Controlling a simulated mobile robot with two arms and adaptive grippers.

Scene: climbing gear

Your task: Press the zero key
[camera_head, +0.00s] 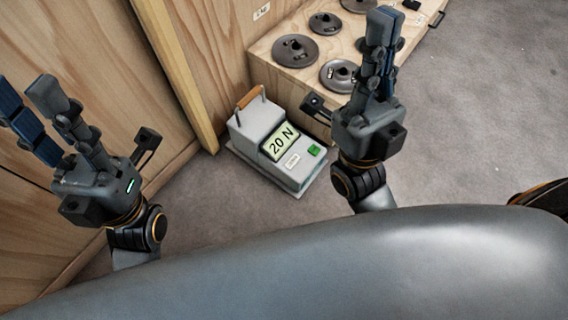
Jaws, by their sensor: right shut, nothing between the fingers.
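A light grey force gauge box (258,121) stands on the floor near the middle of the head view. Its display (280,142) reads "20 N". A green key (314,150) sits on its face to the right of a small white label (292,161) that is too small to read. My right gripper (381,22) is shut and empty, with its fingers pointing up the picture, to the right of the box and apart from the key in the picture. My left gripper (24,92) is open and empty at the far left, its fingers spread.
A low wooden bench (262,60) behind the box carries several round grey metal discs (295,50). Wooden wall panels (90,60) and a wooden post (180,70) stand at the left. The grey floor (480,110) at the right is clear.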

